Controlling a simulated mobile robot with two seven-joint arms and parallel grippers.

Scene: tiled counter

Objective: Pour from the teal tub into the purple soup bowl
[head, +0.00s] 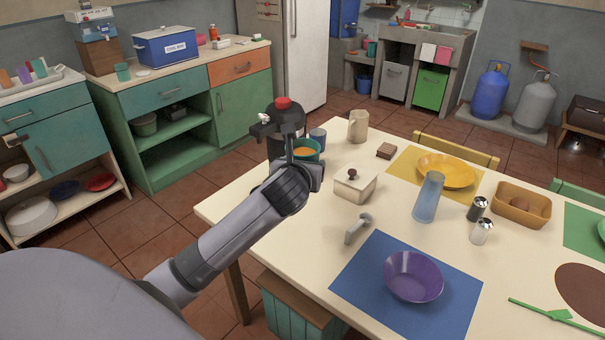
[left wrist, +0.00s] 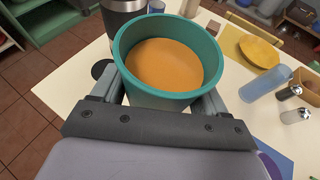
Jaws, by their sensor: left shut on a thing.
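The teal tub (head: 318,152) is near the far left edge of the table, with orange contents inside. It fills the middle of the left wrist view (left wrist: 160,97) and looks roughly upright. My left gripper (head: 304,168) is shut on the tub, with a finger on each side of it in the left wrist view (left wrist: 166,96). I cannot tell whether the tub touches the table, as my gripper hides its base. The purple soup bowl (head: 413,277) stands on the blue placemat (head: 365,272) at the near side, apart from the tub, and looks empty. My right gripper is not in view.
A dark flask with a red top (head: 284,122) stands close behind the tub.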

